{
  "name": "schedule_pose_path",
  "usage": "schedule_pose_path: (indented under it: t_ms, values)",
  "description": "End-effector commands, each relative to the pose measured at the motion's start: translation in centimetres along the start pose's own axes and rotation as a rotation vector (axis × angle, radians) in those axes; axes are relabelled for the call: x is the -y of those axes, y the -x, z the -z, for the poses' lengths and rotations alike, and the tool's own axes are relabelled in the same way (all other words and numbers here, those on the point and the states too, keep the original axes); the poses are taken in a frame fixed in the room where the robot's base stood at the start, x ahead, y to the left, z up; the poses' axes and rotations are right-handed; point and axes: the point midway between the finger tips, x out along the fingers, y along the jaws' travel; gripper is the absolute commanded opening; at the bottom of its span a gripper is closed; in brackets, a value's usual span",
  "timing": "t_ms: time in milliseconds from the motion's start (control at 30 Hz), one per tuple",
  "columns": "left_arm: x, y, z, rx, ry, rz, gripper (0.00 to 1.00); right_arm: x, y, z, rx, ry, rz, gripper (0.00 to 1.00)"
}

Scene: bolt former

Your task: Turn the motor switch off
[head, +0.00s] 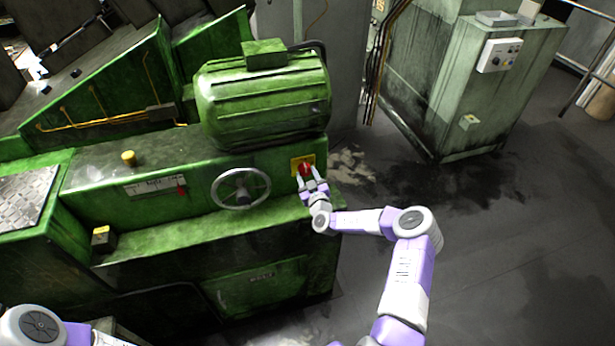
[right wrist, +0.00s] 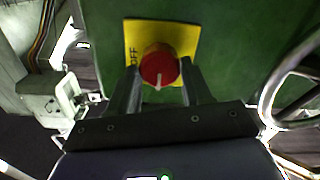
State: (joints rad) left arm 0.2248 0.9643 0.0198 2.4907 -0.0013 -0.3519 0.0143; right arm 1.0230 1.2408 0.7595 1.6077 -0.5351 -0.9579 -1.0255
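The motor switch (head: 305,169) is a red round knob on a yellow plate on the green machine's front, right of the handwheel. In the right wrist view the red knob (right wrist: 159,66) has a pale pointer mark at its lower edge, and "OFF" is printed on the left of the yellow plate (right wrist: 187,32). My right gripper (head: 311,177) is at the switch; in the right wrist view its two fingers (right wrist: 160,88) stand apart on either side of the knob. Contact with the knob cannot be made out. My left gripper is out of view; only part of my left arm shows.
The handwheel (head: 241,188) is close to the left of the switch. A green motor (head: 262,100) sits above it. A ledge (head: 200,236) juts out below. A grey-green control cabinet (head: 465,85) stands at the right back. The floor right of the machine is clear.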

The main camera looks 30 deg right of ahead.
Motion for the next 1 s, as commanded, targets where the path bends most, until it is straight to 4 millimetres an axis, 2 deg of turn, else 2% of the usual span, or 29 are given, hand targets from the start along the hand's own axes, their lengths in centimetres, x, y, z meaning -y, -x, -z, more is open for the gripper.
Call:
schedule_pose_path:
  t_ms: [100, 467, 1000]
  values:
    - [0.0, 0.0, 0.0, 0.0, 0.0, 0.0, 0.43, 0.0, 0.0, 0.0, 0.0, 0.0, 0.001, 0.19]
    - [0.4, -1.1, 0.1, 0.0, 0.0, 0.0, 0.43, 0.0, 0.0, -0.2, 0.0, -0.077, 0.0, 0.19]
    - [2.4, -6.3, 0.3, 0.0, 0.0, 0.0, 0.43, 0.0, 0.0, -0.4, -0.002, -0.534, -0.001, 0.19]
